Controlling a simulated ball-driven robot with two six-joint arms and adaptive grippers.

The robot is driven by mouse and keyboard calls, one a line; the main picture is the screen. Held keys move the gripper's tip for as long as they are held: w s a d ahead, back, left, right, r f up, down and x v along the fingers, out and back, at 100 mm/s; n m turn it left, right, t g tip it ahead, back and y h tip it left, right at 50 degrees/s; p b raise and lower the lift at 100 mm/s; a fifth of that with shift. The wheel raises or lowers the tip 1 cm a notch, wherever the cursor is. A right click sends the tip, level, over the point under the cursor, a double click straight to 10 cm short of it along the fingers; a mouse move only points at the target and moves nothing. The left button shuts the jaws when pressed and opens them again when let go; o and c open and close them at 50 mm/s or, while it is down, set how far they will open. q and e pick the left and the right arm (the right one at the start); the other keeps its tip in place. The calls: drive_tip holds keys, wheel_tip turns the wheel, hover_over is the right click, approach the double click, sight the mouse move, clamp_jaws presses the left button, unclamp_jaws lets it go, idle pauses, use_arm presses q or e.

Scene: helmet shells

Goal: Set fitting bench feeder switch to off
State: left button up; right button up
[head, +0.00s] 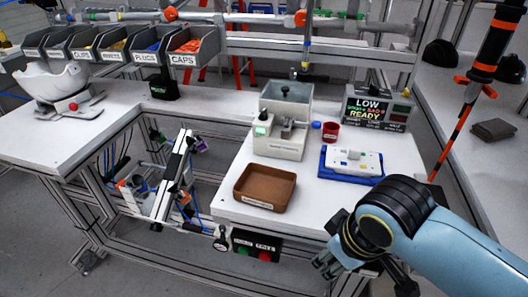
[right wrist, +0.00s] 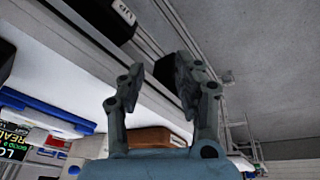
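A grey feeder-like machine (head: 284,125) with an open hopper stands on the white fitting bench (head: 225,195). A small green-lit panel (head: 262,130) is on its front left; its switch position is too small to read. A black box (head: 256,246) with a green and a red button hangs under the bench's front edge. A round dial-like part (head: 222,240) is left of it. My right gripper (head: 330,262) is at the bench's front edge, right of the black box, partly hidden by my arm. In the right wrist view its fingers (right wrist: 158,72) are apart and empty. My left gripper is not in view.
A brown tray (head: 264,199), a blue tray (head: 332,176) holding a white part, a red cup (head: 331,131) and a display reading LOW and READY (head: 377,107) are on the bench. Labelled bins (head: 145,45) line the back. A white shell (head: 52,85) stands far left.

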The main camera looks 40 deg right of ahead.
wheel_tip(320, 180, up, 5)
drive_tip(key=w+n+p, duration=0.1)
drive_tip(key=w, duration=0.1)
drive_tip(key=n+h+p, duration=0.2)
drive_tip(key=n+p, duration=0.1)
drive_tip(key=n, duration=2.1)
approach(263, 112)
use_arm(q)
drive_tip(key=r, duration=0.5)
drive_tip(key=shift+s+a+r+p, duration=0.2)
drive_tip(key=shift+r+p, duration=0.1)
drive_tip(key=shift+p, duration=0.1)
use_arm(e)
drive_tip(key=x, duration=0.8)
drive_tip(key=shift+f, duration=0.2)
clamp_jaws()
